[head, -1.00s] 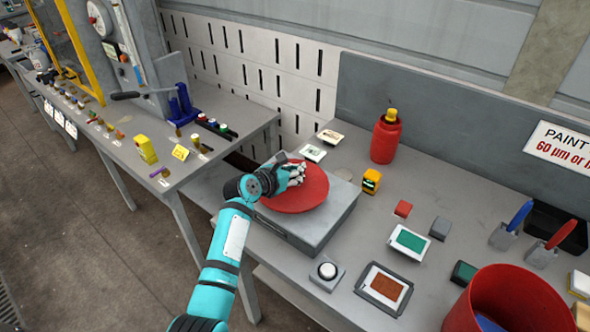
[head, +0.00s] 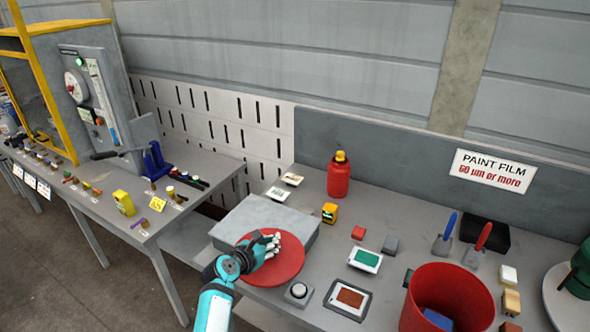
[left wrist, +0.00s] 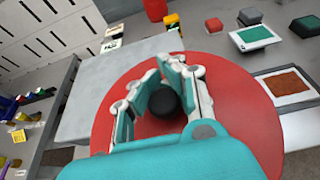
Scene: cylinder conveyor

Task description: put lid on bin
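The red round lid (head: 288,262) is in my left gripper (head: 268,243), near the front edge of the bench. In the left wrist view the gripper's fingers (left wrist: 167,85) close around the lid's black knob (left wrist: 164,101), with the red disc (left wrist: 228,125) spread beneath. The lid seems held up, overlapping the grey block's front corner in the picture. The red bin (head: 470,290) stands to the right, open at the top, with blue inside it. Its lower part is cut off by the frame. My right gripper is not in view.
A grey block (head: 250,218) lies behind the lid. Between lid and bin are a round-button device (head: 298,291) and a brown-pad tray (head: 349,299). A green-pad tray (head: 365,260), a red bottle (head: 339,177) and blue and red-handled tools (head: 443,240) stand further back.

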